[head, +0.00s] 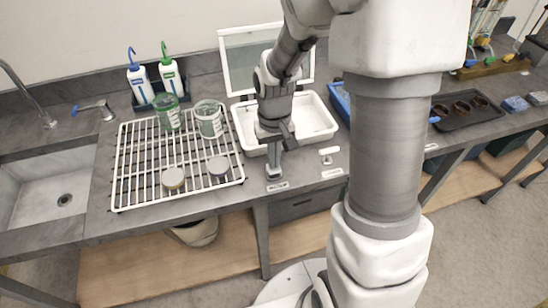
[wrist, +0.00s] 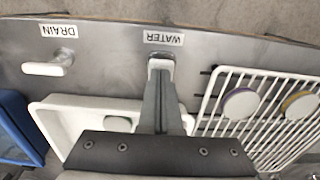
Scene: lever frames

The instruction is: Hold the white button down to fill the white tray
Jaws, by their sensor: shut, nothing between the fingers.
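The white button (wrist: 160,65) sits on the grey bench beside the WATER label (wrist: 163,37). My gripper (wrist: 160,80) is shut and empty, pointing down, with its fingertips over the button and seemingly touching it; I cannot tell how far the button is pressed. In the head view my gripper (head: 274,168) stands at the bench front, mostly hiding the button. The white tray (head: 325,133) lies behind the gripper, partly hidden by my arm. Its inside looks pale and I can make out no water. The tray also shows in the wrist view (wrist: 45,112).
A white handle (head: 326,151) by the DRAIN label (head: 332,173) is right of my gripper. A white wire rack (head: 150,195) with two beakers and two lids is left. A clear lid (head: 240,60) stands behind the tray. A blue bin (head: 340,99) is to its right.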

